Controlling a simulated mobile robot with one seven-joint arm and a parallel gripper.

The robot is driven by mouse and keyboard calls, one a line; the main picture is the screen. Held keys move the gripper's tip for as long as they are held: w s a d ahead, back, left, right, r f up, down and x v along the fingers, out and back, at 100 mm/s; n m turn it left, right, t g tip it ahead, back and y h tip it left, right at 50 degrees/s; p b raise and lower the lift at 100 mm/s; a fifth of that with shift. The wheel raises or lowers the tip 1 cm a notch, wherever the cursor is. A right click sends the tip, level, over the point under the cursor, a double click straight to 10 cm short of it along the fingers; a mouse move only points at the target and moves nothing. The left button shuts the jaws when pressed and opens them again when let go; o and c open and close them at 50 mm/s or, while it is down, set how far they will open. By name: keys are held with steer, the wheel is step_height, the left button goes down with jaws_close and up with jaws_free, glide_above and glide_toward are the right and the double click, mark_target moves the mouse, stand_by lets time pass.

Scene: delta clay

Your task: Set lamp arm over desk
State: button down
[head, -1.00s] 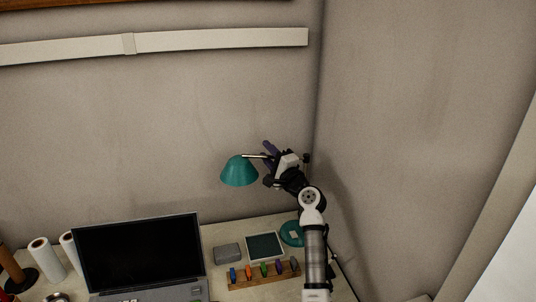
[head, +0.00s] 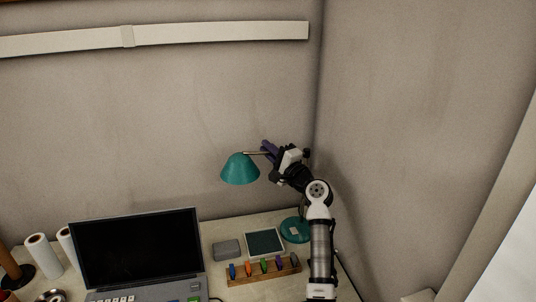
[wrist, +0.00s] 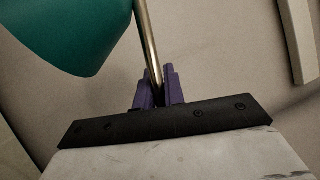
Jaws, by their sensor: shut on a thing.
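The desk lamp has a teal shade (head: 240,169) at the left end of a thin metal arm (head: 256,153). Its round teal base (head: 295,230) stands at the right back of the desk (head: 225,229), partly behind my arm. The shade hangs above the desk, near the back wall. My gripper (head: 267,148) is at the lamp arm, just right of the shade. In the wrist view its purple fingers (wrist: 159,90) are shut around the metal arm (wrist: 150,45), with the teal shade (wrist: 75,30) at upper left. The lamp's upright is mostly hidden by my arm.
An open laptop (head: 135,247) stands left on the desk. A grey block (head: 226,250), a dark-topped square tray (head: 264,243) and a wooden rack (head: 282,277) of coloured items lie below the shade. White rolls (head: 42,255) stand at far left. Walls are close behind and right.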

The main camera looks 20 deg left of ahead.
steer(key=s+d+n+g+b, duration=0.1)
steer(key=g, duration=0.1)
steer(key=s+n+g+y+b, duration=0.1)
steer(key=g, duration=0.1)
steer(key=s+d+n+g+y+b, duration=0.1)
steer(key=g, duration=0.1)
steer(key=shift+d+n+b, duration=0.3)
steer(key=shift+n+b, duration=0.05)
steer(key=shift+n, duration=0.05)
steer(key=c, duration=1.5)
jaws_free()
